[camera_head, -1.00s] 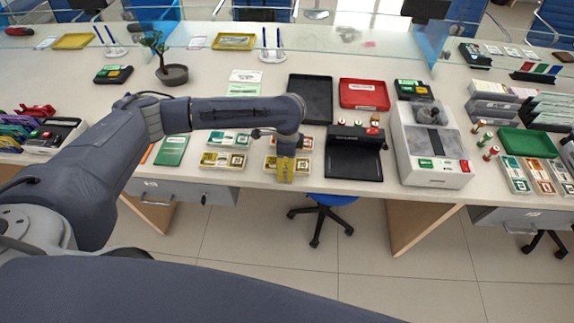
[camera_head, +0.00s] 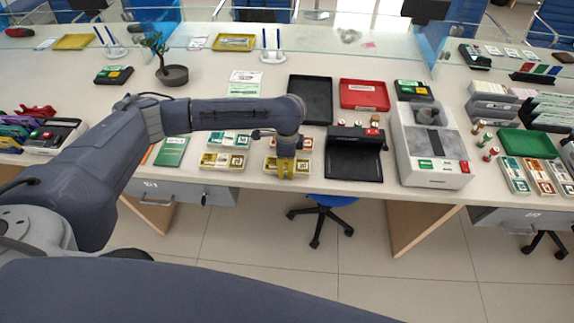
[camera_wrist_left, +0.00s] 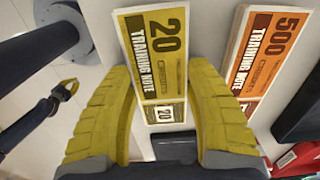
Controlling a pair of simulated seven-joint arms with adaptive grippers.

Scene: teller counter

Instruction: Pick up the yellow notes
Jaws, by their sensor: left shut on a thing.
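The yellow notes (camera_wrist_left: 155,45), a flat stack marked 20, lie between the two yellow fingers of my left gripper (camera_wrist_left: 158,105) in the left wrist view. The gripper is shut on the stack's near end, and the far end sticks out past the fingertips. In the head view my left gripper (camera_head: 286,170) points down at the front edge of the counter and hides part of the yellow notes (camera_head: 303,168). A small yellow-tipped gripper, apparently my right one (camera_wrist_left: 68,88), shows in the left wrist view, too small to read.
An orange 500 note stack (camera_wrist_left: 262,50) lies beside the yellow one. Another yellow stack (camera_head: 222,161) lies to the left. A black pad (camera_head: 354,165) is to the right, with black (camera_head: 310,95) and red (camera_head: 365,93) trays behind. A blue stool (camera_head: 330,200) stands below.

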